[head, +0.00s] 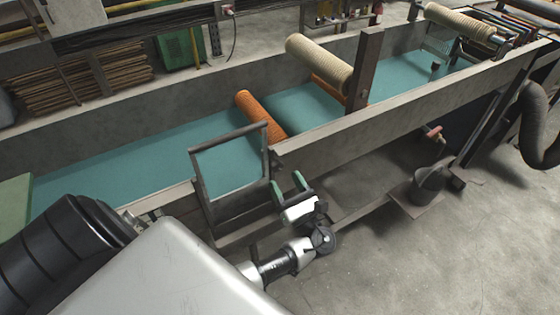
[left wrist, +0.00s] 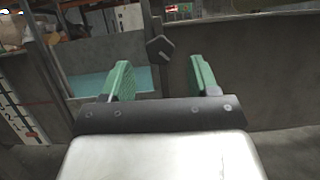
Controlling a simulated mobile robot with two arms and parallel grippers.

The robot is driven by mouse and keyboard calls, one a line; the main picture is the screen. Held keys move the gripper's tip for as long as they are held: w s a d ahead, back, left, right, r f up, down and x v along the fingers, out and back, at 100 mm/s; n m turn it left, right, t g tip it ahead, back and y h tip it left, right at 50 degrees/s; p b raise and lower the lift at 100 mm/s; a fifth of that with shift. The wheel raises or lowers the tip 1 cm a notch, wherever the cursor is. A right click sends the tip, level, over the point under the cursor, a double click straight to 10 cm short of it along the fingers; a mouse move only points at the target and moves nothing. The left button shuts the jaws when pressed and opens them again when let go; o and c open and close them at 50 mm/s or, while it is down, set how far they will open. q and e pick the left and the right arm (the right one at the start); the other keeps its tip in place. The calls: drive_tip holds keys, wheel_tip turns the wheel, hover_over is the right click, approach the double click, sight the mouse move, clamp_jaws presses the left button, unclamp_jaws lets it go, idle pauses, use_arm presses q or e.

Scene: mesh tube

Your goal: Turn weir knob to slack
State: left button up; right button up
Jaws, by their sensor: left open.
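The weir knob (left wrist: 160,49) is a dark, faceted knob with a short pale line on its face, set on a dark upright post in the left wrist view. The line slants; I cannot read any label beside it. My left gripper (left wrist: 160,70) is open, its two green fingers apart on either side below the knob, with nothing between them. In the head view the left gripper (head: 288,187) is beside the trough's near wall, by the dark weir frame (head: 201,176). I cannot clearly make out the knob there. My right gripper is not in view.
The long trough (head: 350,142) holds teal water, with orange and tan mesh rollers (head: 320,62) across it. A bucket (head: 427,184) stands on a low shelf at right. A white numbered scale (left wrist: 14,112) is at left in the wrist view. The concrete floor is open.

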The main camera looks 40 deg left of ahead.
sight(279, 170)
use_arm(q)
drive_tip(key=x, duration=0.2)
drive_tip(key=shift+w+a+r, duration=0.1)
drive_tip(key=shift+a+r, duration=0.05)
drive_tip(key=shift+a, duration=0.05)
drive_tip(key=shift+w+a+r+p, duration=0.1)
drive_tip(key=shift+w+a+p, duration=0.15)
drive_tip(key=shift+a, duration=0.2)
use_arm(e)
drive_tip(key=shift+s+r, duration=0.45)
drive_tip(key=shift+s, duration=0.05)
